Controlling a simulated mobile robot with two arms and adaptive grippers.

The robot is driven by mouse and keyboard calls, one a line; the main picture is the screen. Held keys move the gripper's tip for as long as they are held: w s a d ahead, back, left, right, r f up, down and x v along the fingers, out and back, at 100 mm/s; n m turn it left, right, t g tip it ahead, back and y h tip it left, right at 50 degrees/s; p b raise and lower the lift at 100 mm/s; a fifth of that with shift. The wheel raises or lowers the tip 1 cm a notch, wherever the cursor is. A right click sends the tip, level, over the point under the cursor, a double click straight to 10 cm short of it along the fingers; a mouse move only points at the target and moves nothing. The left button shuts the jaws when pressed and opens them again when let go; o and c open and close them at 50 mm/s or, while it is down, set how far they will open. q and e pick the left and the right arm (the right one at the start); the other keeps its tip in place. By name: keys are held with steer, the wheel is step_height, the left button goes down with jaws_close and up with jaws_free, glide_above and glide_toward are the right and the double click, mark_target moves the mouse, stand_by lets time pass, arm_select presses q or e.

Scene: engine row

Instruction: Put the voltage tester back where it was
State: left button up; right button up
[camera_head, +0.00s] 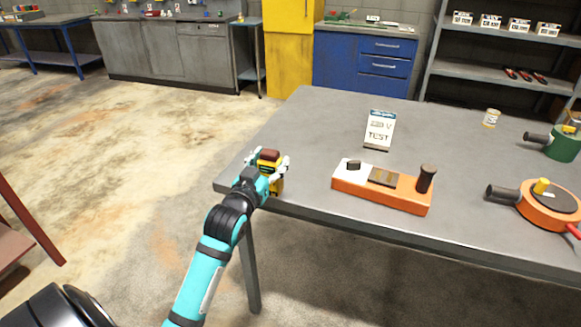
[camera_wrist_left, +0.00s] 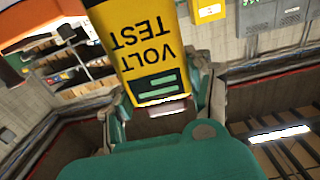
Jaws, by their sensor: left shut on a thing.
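The voltage tester (camera_head: 269,158) is a small yellow box with a dark reddish-brown top, at the near left corner of the grey table. In the left wrist view the tester (camera_wrist_left: 147,45) fills the upper middle, its "VOLT TEST" lettering upside down above a small green display. My left gripper (camera_head: 270,165) is shut on the tester, with a finger on each side of it. I cannot tell whether the tester touches the table edge. A "TEST" card (camera_head: 379,131) stands upright farther back on the table. My right gripper is not in view.
An orange block with a white end and black knob (camera_head: 383,194) lies on the grey table (camera_head: 310,130), right of the tester. An orange round device (camera_head: 548,208), a green one (camera_head: 565,146) and a small jar (camera_head: 491,118) are further right. The table's left part is clear.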

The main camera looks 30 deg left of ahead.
arm_select(q)
steer(key=x, duration=0.4)
steer(key=f+x, duration=0.1)
steer(key=x, duration=0.4)
steer(key=p+x, duration=0.1)
steer(key=x, duration=0.4)
steer(key=shift+w+f, duration=0.15)
steer(key=shift+w, duration=0.1)
steer(key=shift+d+f, duration=0.1)
steer(key=shift+f, duration=1.65)
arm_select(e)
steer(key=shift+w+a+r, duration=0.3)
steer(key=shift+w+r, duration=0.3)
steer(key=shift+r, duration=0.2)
arm_select(q)
steer(key=o, duration=1.5)
steer(key=shift+f, duration=0.1)
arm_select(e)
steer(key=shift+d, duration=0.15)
arm_select(q)
steer(key=shift+s+d, duration=0.15)
steer(key=shift+s, duration=0.4)
steer(key=v, duration=1.1)
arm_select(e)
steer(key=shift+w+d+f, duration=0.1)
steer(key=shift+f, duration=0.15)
